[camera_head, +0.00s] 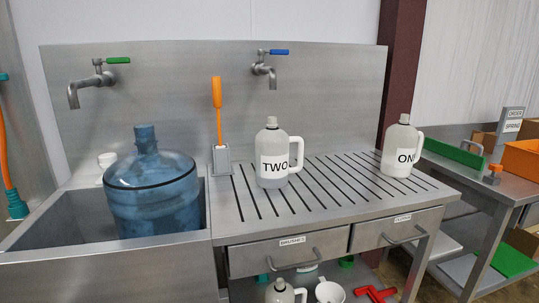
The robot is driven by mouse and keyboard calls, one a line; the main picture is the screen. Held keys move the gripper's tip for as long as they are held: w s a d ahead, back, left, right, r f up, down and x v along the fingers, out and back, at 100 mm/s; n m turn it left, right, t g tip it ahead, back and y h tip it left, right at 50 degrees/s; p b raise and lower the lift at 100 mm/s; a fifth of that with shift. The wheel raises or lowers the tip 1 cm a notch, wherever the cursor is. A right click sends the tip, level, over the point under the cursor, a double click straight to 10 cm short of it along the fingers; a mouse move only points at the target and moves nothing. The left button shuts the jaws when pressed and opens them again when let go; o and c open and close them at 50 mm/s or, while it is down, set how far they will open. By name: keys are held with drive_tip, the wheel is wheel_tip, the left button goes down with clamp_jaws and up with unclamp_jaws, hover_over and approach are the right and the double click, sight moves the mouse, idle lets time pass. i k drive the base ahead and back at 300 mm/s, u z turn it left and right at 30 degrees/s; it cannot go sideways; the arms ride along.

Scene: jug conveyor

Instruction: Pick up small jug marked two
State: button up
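The small jug marked TWO (272,154) stands upright on the slotted steel drainboard (325,205), left of its middle. It is white with a grey cap, and its handle points right. A similar jug marked ONE (402,148) stands upright at the drainboard's right end, its handle also to the right. My gripper is not in view.
A large blue bottle (152,190) stands in the sink (75,217) at left. An orange-handled brush (217,105) stands in a holder just left of jug TWO. Two taps hang from the backsplash (190,85). The drainboard between the jugs is clear.

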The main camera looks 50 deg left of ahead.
sight(272, 143)
drive_tip(key=u, duration=0.6)
drive_tip(key=i, duration=0.85)
drive_tip(key=u, duration=1.3)
drive_tip(key=i, duration=0.5)
drive_tip(key=u, duration=0.35)
